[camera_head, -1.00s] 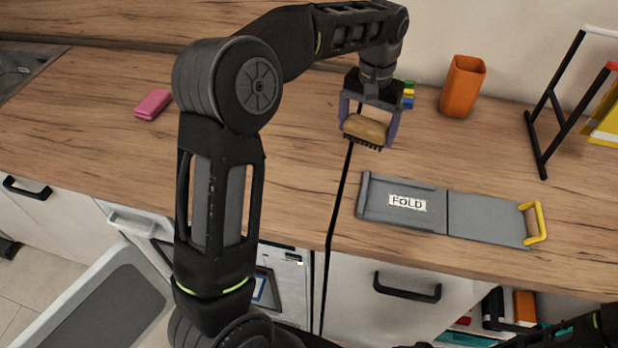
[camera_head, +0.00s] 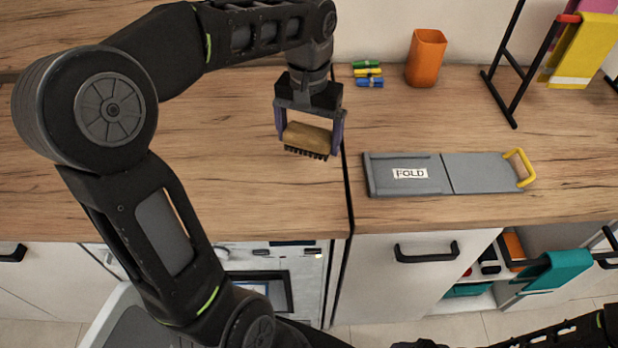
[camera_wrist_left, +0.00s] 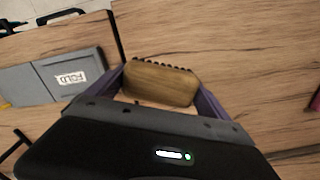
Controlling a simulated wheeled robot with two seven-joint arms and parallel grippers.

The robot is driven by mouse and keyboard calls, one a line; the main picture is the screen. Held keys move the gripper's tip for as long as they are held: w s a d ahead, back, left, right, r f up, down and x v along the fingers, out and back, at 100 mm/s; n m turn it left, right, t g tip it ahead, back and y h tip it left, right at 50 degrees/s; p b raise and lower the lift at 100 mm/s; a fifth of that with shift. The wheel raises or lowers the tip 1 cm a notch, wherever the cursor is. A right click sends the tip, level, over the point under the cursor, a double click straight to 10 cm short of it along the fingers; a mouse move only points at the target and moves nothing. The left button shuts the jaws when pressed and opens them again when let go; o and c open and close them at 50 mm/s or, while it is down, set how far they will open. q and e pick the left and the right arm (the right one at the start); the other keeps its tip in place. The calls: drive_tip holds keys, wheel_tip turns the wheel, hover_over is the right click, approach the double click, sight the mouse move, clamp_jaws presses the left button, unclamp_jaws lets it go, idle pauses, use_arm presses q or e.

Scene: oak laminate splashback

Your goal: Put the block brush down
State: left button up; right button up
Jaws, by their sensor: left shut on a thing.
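The block brush (camera_head: 307,137) has a tan wooden back and dark bristles facing down. My left gripper (camera_head: 309,132) is shut on it, one purple finger at each end. The brush is over the wooden counter (camera_head: 210,140), left of the grey folding board; whether the bristles touch the counter I cannot tell. In the left wrist view the brush (camera_wrist_left: 160,82) sits between the two fingers, bristles along its far edge. My right gripper is not in view; only a dark part of my right arm shows at the lower right.
A grey board marked FOLD (camera_head: 408,187) with a yellow handle lies right of the brush. Several coloured clips (camera_head: 368,74) and an orange cup (camera_head: 426,58) stand behind. A black rack (camera_head: 507,78) with cloths is at the right. The counter left of the brush is clear.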

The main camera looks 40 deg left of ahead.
use_arm(q)
hover_over(309, 179)
drive_tip(key=shift+f+p, duration=0.35)
drive_tip(key=shift+f, duration=2.8)
drive_tip(key=shift+s+f, duration=0.1)
drive_tip(key=shift+f, duration=1.75)
drive_tip(key=shift+f, duration=0.2)
drive_tip(key=o, duration=1.2)
drive_tip(key=shift+c, duration=0.2)
drive_tip(key=shift+r, duration=0.1)
wheel_tip(309, 179, up, 12)
drive_tip(key=shift+r, duration=0.15)
